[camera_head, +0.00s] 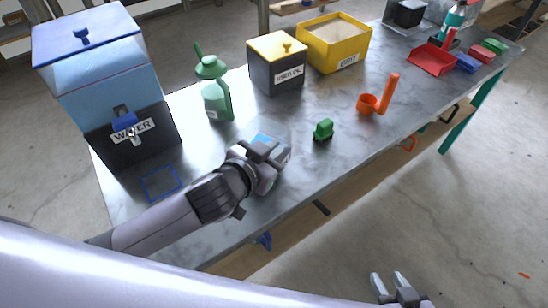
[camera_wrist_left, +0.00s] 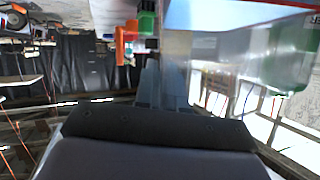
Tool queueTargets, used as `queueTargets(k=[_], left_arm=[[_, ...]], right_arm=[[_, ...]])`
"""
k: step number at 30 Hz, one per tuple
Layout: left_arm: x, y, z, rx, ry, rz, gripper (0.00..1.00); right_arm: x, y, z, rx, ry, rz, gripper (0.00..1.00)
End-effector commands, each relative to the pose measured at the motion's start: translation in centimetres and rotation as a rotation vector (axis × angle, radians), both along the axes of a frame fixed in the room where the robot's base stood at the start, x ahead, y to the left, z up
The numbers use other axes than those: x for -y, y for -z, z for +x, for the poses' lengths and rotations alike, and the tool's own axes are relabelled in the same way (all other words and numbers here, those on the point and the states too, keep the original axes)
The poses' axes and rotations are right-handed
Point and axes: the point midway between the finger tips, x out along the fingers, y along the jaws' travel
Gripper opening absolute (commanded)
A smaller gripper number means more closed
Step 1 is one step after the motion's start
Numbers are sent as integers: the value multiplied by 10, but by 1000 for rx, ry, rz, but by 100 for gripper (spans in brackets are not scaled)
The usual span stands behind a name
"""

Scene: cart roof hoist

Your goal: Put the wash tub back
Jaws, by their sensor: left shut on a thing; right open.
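My left gripper (camera_head: 268,152) is over the front middle of the table and is shut on a clear tub with light blue in it (camera_head: 264,138), apparently the wash tub. The gripper hides much of the tub. In the left wrist view the tub's clear wall (camera_wrist_left: 215,45) is close up beside the finger, with a blue band (camera_wrist_left: 245,14) above. I cannot tell whether the tub touches the table. A blue square outline (camera_head: 160,183) lies empty on the table, in front of the water tank (camera_head: 105,75) with its blue tap. My right gripper (camera_head: 400,288) is open and empty, low at the bottom right, off the table.
A green bottle (camera_head: 217,98), a black and yellow box (camera_head: 277,65) and a yellow grit bin (camera_head: 335,42) stand along the back. A green piece (camera_head: 323,130) and an orange scoop-like item (camera_head: 378,97) are right of the gripper. The table (camera_head: 190,140) is clear between gripper and outline.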

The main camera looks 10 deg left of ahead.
Motion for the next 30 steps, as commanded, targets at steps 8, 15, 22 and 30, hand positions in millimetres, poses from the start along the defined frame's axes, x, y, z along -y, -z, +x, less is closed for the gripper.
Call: queueTargets(k=[8, 15, 22, 30], left_arm=[[0, 23, 1, 5, 1, -2, 0], [0, 24, 0, 0, 0, -1, 35], [0, 24, 0, 0, 0, -1, 35], [-4, 20, -11, -1, -1, 0, 35]], right_arm=[[0, 3, 0, 1, 0, 0, 43], [0, 3, 0, 1, 0, 0, 43], [0, 3, 0, 1, 1, 1, 43], [0, 3, 0, 1, 0, 0, 43]])
